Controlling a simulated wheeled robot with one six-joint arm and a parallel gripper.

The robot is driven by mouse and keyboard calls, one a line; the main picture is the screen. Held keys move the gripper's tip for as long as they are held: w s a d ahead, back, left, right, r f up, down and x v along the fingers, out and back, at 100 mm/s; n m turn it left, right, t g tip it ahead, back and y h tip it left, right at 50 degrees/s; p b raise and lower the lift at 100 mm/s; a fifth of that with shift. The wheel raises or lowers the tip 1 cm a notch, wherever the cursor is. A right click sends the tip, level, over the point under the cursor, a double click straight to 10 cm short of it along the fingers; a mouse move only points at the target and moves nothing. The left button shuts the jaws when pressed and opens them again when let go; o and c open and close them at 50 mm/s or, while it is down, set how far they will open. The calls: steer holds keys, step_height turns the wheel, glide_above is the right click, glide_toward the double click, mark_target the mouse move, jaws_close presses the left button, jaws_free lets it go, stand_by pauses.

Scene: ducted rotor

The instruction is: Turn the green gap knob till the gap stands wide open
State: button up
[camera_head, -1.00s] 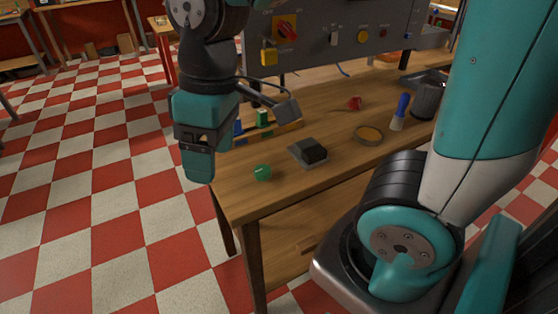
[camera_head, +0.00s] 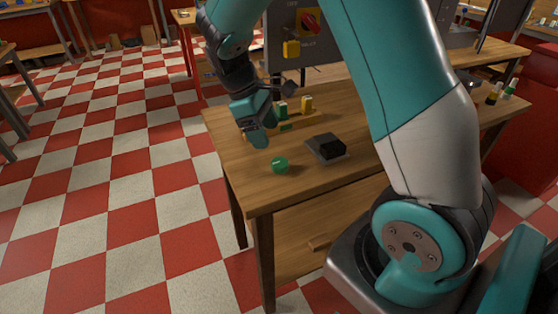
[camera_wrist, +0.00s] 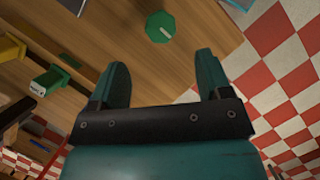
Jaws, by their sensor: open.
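The green knob (camera_head: 280,165) sits on the wooden table near its front left corner. It also shows in the wrist view (camera_wrist: 160,27), at the top middle, with a pale mark line on its face. My gripper (camera_head: 257,140) is above the table's left edge, a little behind and left of the knob. In the wrist view my gripper (camera_wrist: 162,72) has its two teal fingers spread apart, with nothing between them. The knob lies beyond the fingertips, roughly in line with the space between them, and is not touched. A gap mechanism cannot be made out.
A black block on a grey base (camera_head: 326,148) stands right of the knob on the table (camera_head: 225,135). Green and yellow blocks (camera_head: 306,105) stand behind, near a grey panel with a red switch (camera_head: 309,20). Checkered floor lies free to the left.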

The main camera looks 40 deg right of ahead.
mark_target(280, 162)
steer(key=x, duration=0.8)
steer(key=shift+s+f, duration=0.1)
steer(key=shift+f, duration=0.25)
steer(key=c, duration=0.9)
